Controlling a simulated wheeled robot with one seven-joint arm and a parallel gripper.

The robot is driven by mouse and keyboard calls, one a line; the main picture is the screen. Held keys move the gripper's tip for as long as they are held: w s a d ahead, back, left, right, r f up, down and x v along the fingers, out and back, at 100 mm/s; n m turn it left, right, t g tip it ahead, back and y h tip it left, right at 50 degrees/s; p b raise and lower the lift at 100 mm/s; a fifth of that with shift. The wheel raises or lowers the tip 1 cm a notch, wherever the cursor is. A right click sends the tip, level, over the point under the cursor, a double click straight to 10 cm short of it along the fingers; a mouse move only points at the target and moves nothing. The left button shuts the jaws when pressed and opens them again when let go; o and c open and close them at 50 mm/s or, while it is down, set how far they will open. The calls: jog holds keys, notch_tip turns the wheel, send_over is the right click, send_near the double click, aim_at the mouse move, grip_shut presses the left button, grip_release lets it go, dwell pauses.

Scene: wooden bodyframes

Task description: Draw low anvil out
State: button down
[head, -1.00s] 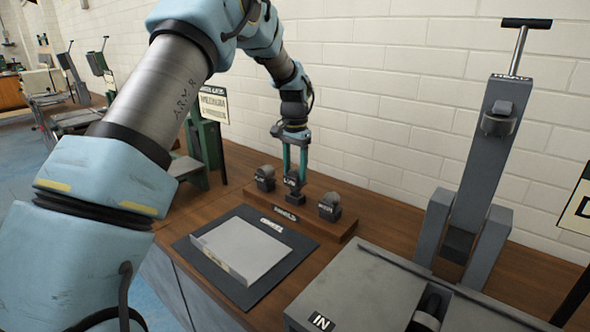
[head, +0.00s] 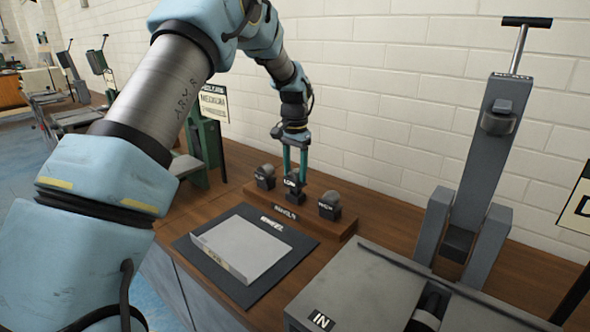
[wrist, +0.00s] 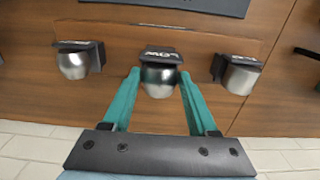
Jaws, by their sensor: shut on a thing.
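The low anvil (head: 291,183) is the middle one of three dark blocks with rounded metal tops on a wooden rack (head: 262,208). Its label seems to read LOW. My gripper (head: 295,172) reaches down over it and is shut on it, with one teal finger on each side. In the wrist view the low anvil (wrist: 160,80) shows its shiny rounded metal between the fingertips of my gripper (wrist: 159,76). The anvil still appears to be at its place in the rack; I cannot tell whether its underside is clear of the wood.
One anvil (head: 265,177) stands to the left and another (head: 330,205) to the right, both close to my fingers. A grey plate (head: 240,248) lies on a dark mat in front. A grey machine (head: 480,170) with a lever stands at right. The wall is close behind.

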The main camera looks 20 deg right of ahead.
aim_at(294, 170)
jog(key=shift+f+b, duration=0.4)
jog(key=shift+f, duration=0.75)
jog(key=shift+c, duration=1.7)
grip_release()
jog(key=shift+o, duration=1.2)
jog(key=shift+f, duration=0.15)
notch_tip(294, 170, up, 11)
jog(key=shift+b, duration=1.1)
jog(key=shift+a, duration=0.1)
